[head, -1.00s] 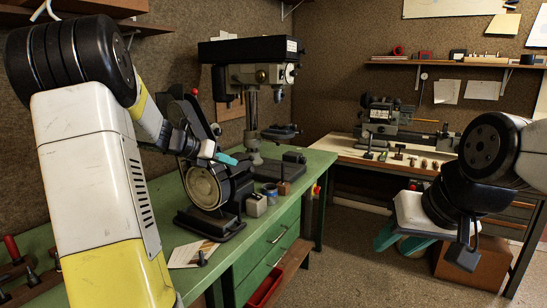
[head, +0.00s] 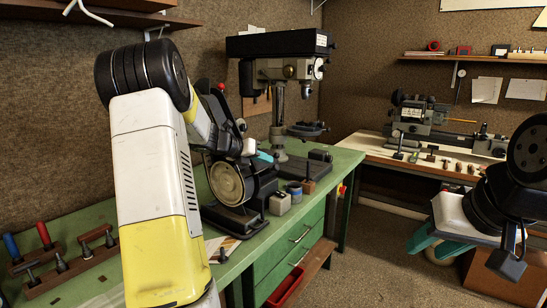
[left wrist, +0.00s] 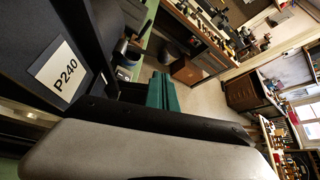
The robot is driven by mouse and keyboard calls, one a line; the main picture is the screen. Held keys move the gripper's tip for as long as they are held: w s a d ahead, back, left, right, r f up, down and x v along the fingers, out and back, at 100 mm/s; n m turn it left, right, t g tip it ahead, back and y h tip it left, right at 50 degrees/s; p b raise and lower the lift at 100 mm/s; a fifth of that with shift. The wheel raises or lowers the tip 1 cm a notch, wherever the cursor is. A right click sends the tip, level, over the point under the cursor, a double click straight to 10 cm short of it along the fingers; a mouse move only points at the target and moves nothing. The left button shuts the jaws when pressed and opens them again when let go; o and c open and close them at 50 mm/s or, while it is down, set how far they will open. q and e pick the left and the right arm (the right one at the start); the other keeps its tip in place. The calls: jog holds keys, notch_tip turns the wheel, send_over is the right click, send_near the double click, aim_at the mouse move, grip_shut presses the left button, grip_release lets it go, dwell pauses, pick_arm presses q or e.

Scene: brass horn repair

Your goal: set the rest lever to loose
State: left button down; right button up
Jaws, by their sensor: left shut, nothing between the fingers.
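A dark belt-and-disc sander (head: 228,184) stands on the green bench, its round disc facing me. I cannot make out its rest lever in either view. My left gripper (head: 264,156) is at the sander's upper right side, with my arm partly covering the machine. In the left wrist view its teal fingers (left wrist: 161,92) are together with nothing between them. A dark panel with a white P240 label (left wrist: 57,76) is close beside it there. My right gripper (head: 438,243) hangs over the floor at the right, its teal fingers apart and empty.
A drill press (head: 280,95) stands behind the sander. Small blocks and a cup (head: 294,190) sit right of the sander. A tool rack (head: 68,262) is at the left of the green bench (head: 262,240). A lathe (head: 425,120) stands on the far bench.

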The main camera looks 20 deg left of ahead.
aim_at(276, 155)
pick_arm(q)
jog(key=shift+x, duration=2.1)
jog(key=shift+r+n+h, duration=0.3)
jog(key=shift+r+h, duration=0.05)
jog(key=shift+h, duration=0.05)
jog(key=shift+w+a+r+n+h, duration=0.1)
jog(key=shift+a+r+n+h, duration=0.15)
jog(key=shift+r+n+h, duration=0.2)
jog(key=shift+w+a+r+n+h, duration=0.1)
jog(key=shift+a+r+n+h, duration=0.1)
jog(key=shift+r+n+h, duration=0.25)
jog(key=shift+a+r, duration=0.15)
jog(key=shift+r, duration=0.2)
jog(key=shift+a+r, duration=0.1)
